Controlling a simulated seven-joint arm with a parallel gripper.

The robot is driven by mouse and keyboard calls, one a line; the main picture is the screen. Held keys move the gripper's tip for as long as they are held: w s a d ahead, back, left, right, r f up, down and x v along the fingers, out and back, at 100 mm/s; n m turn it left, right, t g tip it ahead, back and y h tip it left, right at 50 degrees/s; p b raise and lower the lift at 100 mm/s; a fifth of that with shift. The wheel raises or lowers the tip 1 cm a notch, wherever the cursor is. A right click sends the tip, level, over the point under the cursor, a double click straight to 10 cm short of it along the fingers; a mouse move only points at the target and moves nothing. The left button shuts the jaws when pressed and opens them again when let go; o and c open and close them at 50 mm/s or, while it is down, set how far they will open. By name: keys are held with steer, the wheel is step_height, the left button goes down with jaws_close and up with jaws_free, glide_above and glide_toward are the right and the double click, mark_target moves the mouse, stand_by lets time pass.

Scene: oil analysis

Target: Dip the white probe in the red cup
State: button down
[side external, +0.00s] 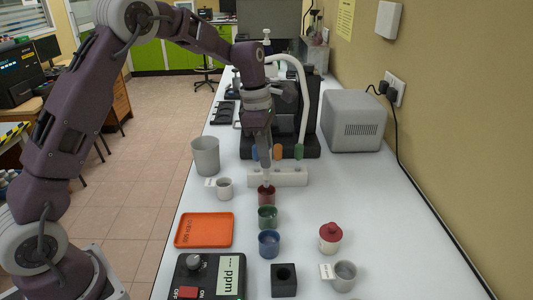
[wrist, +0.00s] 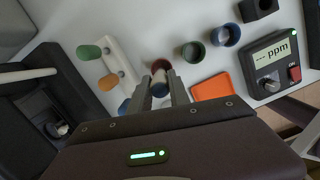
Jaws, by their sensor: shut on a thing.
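The red cup (side external: 267,197) stands on the white table in front of the white rack. My gripper (side external: 264,164) points down right above this cup, shut on the white probe (wrist: 160,77). The probe's pale lower end shows at the cup's mouth in the side view; I cannot tell how far it is inside. In the wrist view the red cup (wrist: 161,64) is just beyond the fingertips, partly hidden by the probe. The fingers hide most of the probe.
A green cup (side external: 267,218) and a blue cup (side external: 269,244) stand in line nearer the camera. The rack (side external: 291,179) holds green, orange and blue handled probes. An orange tray (side external: 204,231) and a ppm meter (side external: 207,284), reading dashes, lie nearby. A red-lidded jar (side external: 330,240) stands right.

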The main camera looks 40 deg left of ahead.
mark_target(266, 170)
steer(key=shift+f, duration=1.25)
steer(key=shift+f, duration=0.15)
steer(key=shift+f, duration=1.2)
steer(key=shift+r, duration=0.15)
stand_by(0.9)
steer(key=shift+r, duration=3.8)
